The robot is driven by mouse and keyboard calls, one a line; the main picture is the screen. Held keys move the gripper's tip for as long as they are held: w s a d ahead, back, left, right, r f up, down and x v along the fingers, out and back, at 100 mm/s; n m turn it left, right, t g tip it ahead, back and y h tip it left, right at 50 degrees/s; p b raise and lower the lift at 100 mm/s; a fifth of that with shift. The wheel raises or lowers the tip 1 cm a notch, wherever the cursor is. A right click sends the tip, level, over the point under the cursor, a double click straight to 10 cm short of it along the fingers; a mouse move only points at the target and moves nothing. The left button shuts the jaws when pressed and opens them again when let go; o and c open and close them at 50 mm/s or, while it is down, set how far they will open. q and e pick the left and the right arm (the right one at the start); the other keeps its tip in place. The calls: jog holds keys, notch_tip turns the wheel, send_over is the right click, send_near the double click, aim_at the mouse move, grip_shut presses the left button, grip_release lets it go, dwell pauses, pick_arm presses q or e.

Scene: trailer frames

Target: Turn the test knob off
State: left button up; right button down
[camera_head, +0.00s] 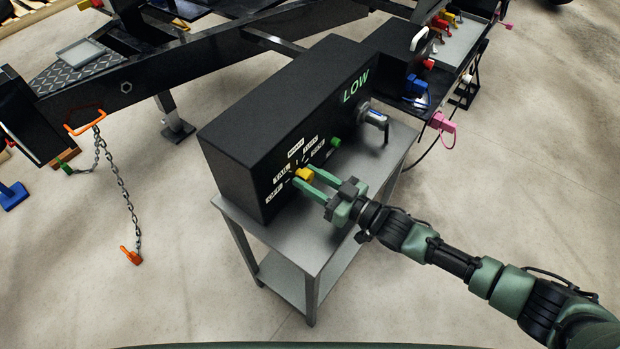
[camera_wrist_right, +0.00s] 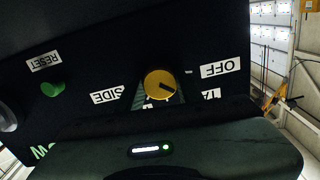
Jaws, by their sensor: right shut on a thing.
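The test box (camera_head: 270,115) is a black case with a green LOW display on its sloped front. The yellow test knob (camera_head: 304,174) sits low on that face, ringed by labels including OFF (camera_head: 274,193) and TAIL. My right gripper (camera_head: 311,179) is shut on the knob, one green finger on each side. The right wrist view shows the face upside down, with the knob (camera_wrist_right: 159,83) and the OFF label (camera_wrist_right: 220,71) to its right. The knob's dark line slants lower right, roughly toward the partly hidden TAIL label. My left gripper is out of view.
The box stands on a grey metal cart (camera_head: 300,245). A green button (camera_head: 335,142) and a plug (camera_head: 374,116) are on the same face, right of the knob. A black trailer frame (camera_head: 190,70) with a hanging chain lies behind. The floor in front is clear.

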jog(key=n+b, duration=0.1)
jog(key=n, duration=0.5)
dwell(0.7)
jog(key=c, duration=0.9)
grip_release()
jog(key=v, duration=0.7)
jog(key=shift+a+f+b, duration=0.1)
jog(key=shift+b, duration=0.3)
jog(key=shift+s+d, duration=0.3)
jog(key=shift+d, duration=0.1)
jog(key=shift+a, duration=0.15)
